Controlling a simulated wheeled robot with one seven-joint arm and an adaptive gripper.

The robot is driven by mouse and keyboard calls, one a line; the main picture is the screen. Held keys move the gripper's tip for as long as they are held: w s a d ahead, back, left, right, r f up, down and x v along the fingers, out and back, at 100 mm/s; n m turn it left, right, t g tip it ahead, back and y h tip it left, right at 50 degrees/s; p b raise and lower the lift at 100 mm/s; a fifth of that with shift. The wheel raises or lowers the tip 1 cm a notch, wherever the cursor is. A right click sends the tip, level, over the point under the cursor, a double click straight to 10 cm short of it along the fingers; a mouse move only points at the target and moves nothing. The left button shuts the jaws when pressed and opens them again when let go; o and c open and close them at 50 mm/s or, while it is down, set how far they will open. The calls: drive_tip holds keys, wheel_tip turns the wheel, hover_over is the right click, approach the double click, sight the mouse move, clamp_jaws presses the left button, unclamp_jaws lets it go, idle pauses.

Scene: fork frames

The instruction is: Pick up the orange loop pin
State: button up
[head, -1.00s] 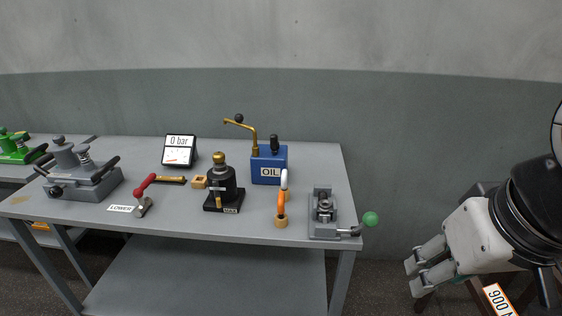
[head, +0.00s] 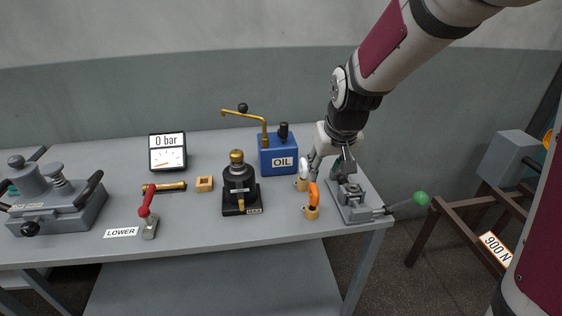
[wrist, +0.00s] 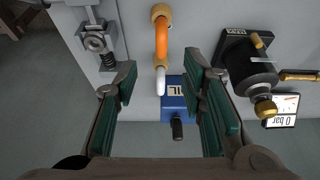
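The orange loop pin (head: 312,195) stands on a small tan base near the table's front edge, left of a grey clamp. A white loop pin (head: 303,168) on a similar base stands just behind it. My gripper (head: 328,164) is over the table, behind and to the right of the orange pin. In the wrist view my gripper (wrist: 160,82) is open and empty, its green-padded fingers wide apart. The orange loop pin (wrist: 161,42) shows beyond the fingertips, roughly centred between them, with the white loop (wrist: 160,80) below it in the picture.
The grey clamp with a green-knobbed lever (head: 352,207) stands close at the right. A blue oil box (head: 279,155) is behind the pins, and a black jack (head: 240,188) is to the left. Table space between jack and orange pin is clear.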

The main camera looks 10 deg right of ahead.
sight(315, 189)
drive_tip(key=x, duration=1.4)
drive_tip(key=shift+w+a, duration=0.15)
drive_tip(key=shift+w, duration=0.05)
clamp_jaws()
